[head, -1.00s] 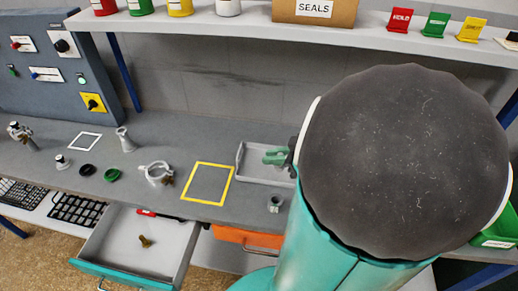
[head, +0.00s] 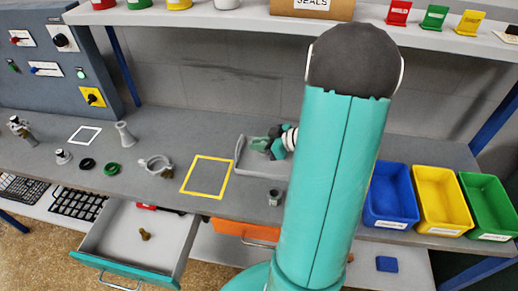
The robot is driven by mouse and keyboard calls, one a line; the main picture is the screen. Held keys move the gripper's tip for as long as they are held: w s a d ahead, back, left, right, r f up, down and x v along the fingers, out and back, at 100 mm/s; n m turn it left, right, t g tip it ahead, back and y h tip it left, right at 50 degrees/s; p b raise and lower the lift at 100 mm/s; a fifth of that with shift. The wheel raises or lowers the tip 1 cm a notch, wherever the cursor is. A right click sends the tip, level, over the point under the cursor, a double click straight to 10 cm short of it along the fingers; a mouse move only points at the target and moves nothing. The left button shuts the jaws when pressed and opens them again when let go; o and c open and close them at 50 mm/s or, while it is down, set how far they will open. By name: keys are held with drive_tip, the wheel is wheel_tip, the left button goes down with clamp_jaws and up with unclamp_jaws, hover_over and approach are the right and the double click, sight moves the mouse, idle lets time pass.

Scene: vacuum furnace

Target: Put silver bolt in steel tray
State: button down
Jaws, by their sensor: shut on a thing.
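The steel tray (head: 240,168) is a shallow grey tray on the bench, right of the yellow square outline. My arm covers its right side. My gripper (head: 262,146), with green fingers, is over the tray's back part. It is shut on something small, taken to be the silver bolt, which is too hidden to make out. I cannot tell whether the held thing touches the tray floor. No other silver bolt shows clearly in view.
A small grey cylindrical part (head: 275,198) stands in front of the tray. An open drawer (head: 110,232) holds a brass-coloured bolt (head: 144,234). Blue (head: 391,222), yellow (head: 443,228) and green bins (head: 491,232) stand at the right. A shelf (head: 230,18) overhangs the bench.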

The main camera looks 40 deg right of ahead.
drive_tip(key=shift+f, duration=1.05)
drive_tip(key=shift+f, duration=0.2)
drive_tip(key=c, duration=1.4)
unclamp_jaws()
drive_tip(key=shift+c, duration=0.2)
